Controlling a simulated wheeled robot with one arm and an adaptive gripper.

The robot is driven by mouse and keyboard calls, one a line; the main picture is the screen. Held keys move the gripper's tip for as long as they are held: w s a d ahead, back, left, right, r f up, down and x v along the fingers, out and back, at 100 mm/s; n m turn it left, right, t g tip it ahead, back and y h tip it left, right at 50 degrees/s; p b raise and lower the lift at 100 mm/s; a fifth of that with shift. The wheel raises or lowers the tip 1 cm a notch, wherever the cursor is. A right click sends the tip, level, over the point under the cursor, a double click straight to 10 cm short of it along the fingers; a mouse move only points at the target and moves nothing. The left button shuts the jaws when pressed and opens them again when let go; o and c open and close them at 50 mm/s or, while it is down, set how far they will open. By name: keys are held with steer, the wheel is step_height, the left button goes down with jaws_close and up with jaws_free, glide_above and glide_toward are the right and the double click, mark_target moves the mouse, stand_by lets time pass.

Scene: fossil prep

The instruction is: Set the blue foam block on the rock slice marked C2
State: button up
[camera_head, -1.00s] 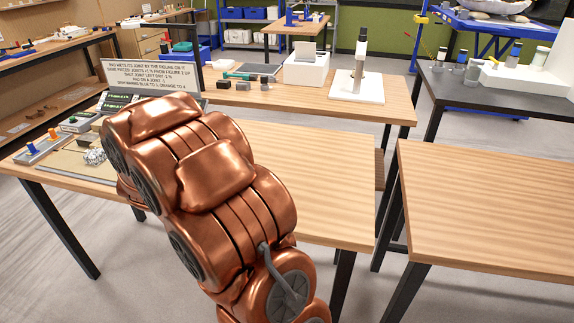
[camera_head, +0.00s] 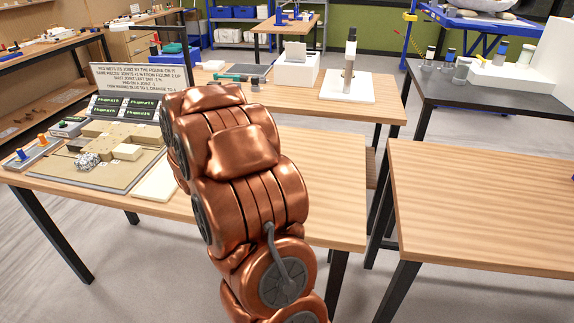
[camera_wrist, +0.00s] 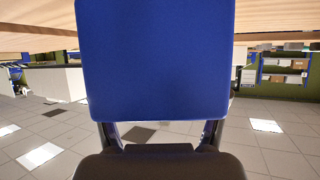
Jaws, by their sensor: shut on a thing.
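My gripper (camera_wrist: 160,135) is shut on the blue foam block (camera_wrist: 155,60), which fills the upper middle of the wrist view. In the head view my copper arm hides the gripper and the block. Tan rock pieces (camera_head: 110,134) lie close together on a flat board (camera_head: 95,178) at the left of the near table. No C2 mark can be read at this size, so I cannot tell which piece bears it. The wrist view shows no rock slice.
A printed sign (camera_head: 140,79) and green-lit displays (camera_head: 125,105) stand behind the board. A grey crumpled lump (camera_head: 88,160) sits near the pieces. A tray with orange and blue pegs (camera_head: 30,158) is at far left. The right table (camera_head: 490,200) is bare.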

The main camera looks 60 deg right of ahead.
steer(key=d, duration=0.4)
steer(key=d+p, duration=0.1)
steer(key=d, duration=0.2)
steer(key=d+f+p, duration=0.1)
steer(key=d, duration=0.3)
steer(key=shift+w+d, duration=0.3)
steer(key=shift+w, duration=0.1)
steer(key=shift+d+f, duration=0.2)
steer(key=shift+d, duration=0.1)
steer(key=shift+a+f+p, duration=0.1)
steer(key=shift+f+p, duration=0.3)
steer(key=shift+f, duration=1.25)
steer(key=shift+f, duration=0.1)
steer(key=o, duration=1)
steer(key=shift+r, duration=0.2)
steer(key=b+v, duration=0.1)
steer(key=v, duration=1.1)
steer(key=shift+w+f, duration=0.1)
